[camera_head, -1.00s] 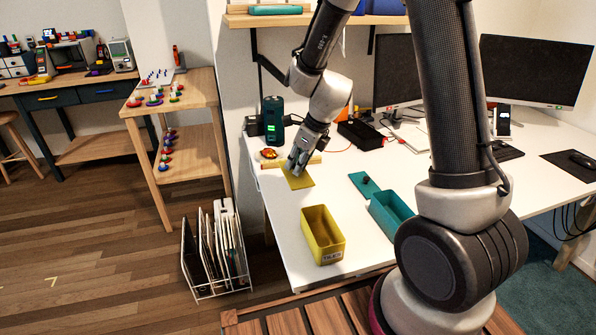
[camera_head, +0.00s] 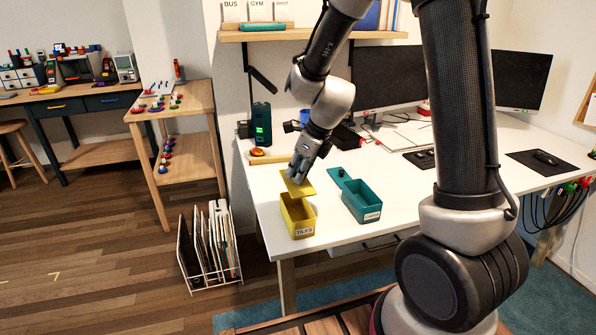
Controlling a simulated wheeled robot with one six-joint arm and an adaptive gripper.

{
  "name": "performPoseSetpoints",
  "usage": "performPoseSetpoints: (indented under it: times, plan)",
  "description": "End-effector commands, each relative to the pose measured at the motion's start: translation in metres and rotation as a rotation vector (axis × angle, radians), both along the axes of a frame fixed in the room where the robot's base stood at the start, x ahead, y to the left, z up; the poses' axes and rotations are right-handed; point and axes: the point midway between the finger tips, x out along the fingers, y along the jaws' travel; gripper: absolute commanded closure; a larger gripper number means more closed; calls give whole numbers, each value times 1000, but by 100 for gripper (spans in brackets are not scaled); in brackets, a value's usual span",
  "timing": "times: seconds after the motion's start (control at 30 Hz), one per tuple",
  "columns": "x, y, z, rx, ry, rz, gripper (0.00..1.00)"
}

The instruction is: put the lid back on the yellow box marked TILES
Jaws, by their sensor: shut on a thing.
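The yellow box (camera_head: 297,224) marked TILES stands open at the front left of the white desk, its label facing me. My gripper (camera_head: 297,175) is shut on the flat yellow lid (camera_head: 298,188). The lid is just behind and above the far end of the box and looks slightly tilted. The gripper hides part of the lid, and I cannot tell whether the lid touches the box rim.
A teal open box (camera_head: 362,203) stands right of the yellow box, with its teal lid (camera_head: 340,178) lying behind it. A dark green device (camera_head: 261,123) stands at the back left of the desk (camera_head: 420,195). A wire rack (camera_head: 209,250) stands on the floor to the left.

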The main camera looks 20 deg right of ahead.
Motion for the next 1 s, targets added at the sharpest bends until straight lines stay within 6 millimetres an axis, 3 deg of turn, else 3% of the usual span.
performPoseSetpoints:
  times: [0.27,0.7,1.0]
  plan:
    - [0,0,-7,-1,2,0,100]
    - [0,-1,-51,0,3,-1,100]
    - [0,0,-68,0,0,0,100]
